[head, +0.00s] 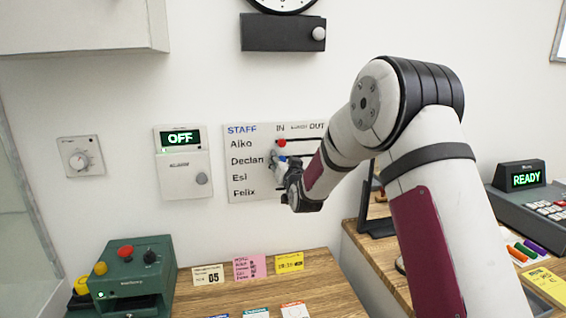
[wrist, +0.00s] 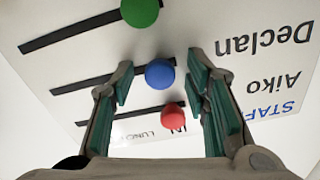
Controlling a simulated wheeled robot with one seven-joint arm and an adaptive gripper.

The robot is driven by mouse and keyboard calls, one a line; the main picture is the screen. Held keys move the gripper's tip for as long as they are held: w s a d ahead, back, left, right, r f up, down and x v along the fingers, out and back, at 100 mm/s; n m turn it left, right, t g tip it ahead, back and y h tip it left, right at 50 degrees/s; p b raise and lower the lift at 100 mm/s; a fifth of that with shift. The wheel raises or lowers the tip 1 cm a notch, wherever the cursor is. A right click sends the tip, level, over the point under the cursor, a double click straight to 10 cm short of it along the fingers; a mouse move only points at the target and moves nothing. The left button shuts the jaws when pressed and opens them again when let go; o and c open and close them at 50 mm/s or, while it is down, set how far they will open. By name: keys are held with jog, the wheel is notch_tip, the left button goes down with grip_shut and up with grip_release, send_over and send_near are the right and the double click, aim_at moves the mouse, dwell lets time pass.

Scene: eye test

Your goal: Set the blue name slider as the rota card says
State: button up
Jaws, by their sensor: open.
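The staff board (head: 240,186) hangs on the wall, with the names Aiko, Declan, Esi and Felix and the headings IN, LUNCH and OUT. The blue slider knob (wrist: 160,73) is in Declan's row, at the IN end of its dark slot. My gripper (wrist: 160,80) is open, its fingertips either side of the blue knob and apart from it; I cannot tell how deep they reach. In the head view my gripper (head: 279,166) is at the board and hides the lower sliders. A pink card (head: 250,268) with a list of names, likely the rota card, stands on the desk; its small text is unreadable.
The red knob (wrist: 173,117) and green knob (wrist: 142,10) sit close on either side of the blue one, also at the IN end. The blue knob's slot is clear towards LUNCH. A panel reading OFF (head: 183,180) is left of the board.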

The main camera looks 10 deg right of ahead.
grip_shut()
jog(key=d+b, duration=0.2)
jog(key=d, duration=1)
jog(key=shift+d, duration=0.2)
grip_release()
jog(key=shift+d, duration=0.15)
jog(key=shift+s, duration=0.15)
